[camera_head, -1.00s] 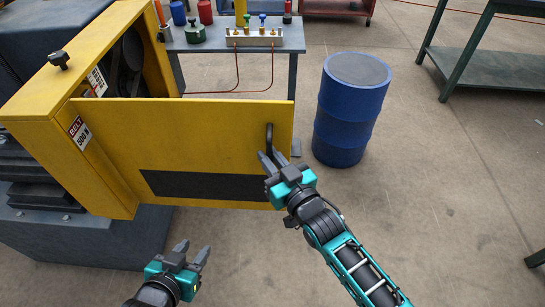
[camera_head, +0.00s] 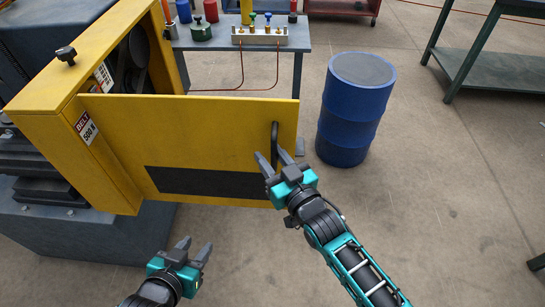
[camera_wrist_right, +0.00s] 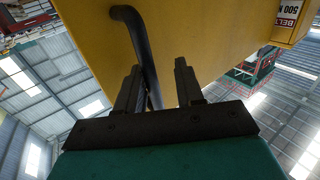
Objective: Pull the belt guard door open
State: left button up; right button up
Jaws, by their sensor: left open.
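The yellow belt guard door (camera_head: 200,128) stands swung wide open from the yellow guard housing (camera_head: 115,175), with a dark panel low on its face. Its black bar handle (camera_head: 275,140) is near the door's free right edge. My right gripper (camera_head: 273,158) is open at the handle's lower end. In the right wrist view its fingers (camera_wrist_right: 157,85) are apart, and the handle (camera_wrist_right: 140,45) runs down into view between them. I cannot tell whether they touch it. My left gripper (camera_head: 195,248) is open and empty, below and in front of the door.
A blue drum (camera_head: 355,110) stands just right of the door's free edge. A grey bench (camera_head: 300,40) with a valve manifold (camera_head: 260,38) is behind the door. Dark pulleys (camera_head: 135,65) show inside the housing. The floor at the right front is clear.

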jog(key=v, duration=1.3)
jog(key=shift+p, duration=0.3)
jog(key=s+d+f+m+g+h, duration=0.2)
jog(key=s+d+f+h, duration=0.1)
jog(key=d+f, duration=0.2)
jog(key=s+d+f+m+g+h, duration=0.1)
jog(key=s+d+f+g+h, duration=0.1)
jog(key=d, duration=0.5)
notch_tip(320, 180, down, 4)
jog(key=s+h, duration=0.1)
jog(key=h, duration=0.1)
jog(key=shift+d+r+m+h, duration=0.2)
jog(key=shift+d+m+h, duration=0.1)
jog(key=shift+m, duration=0.1)
jog(key=shift+a, duration=0.1)
dwell(0.8)
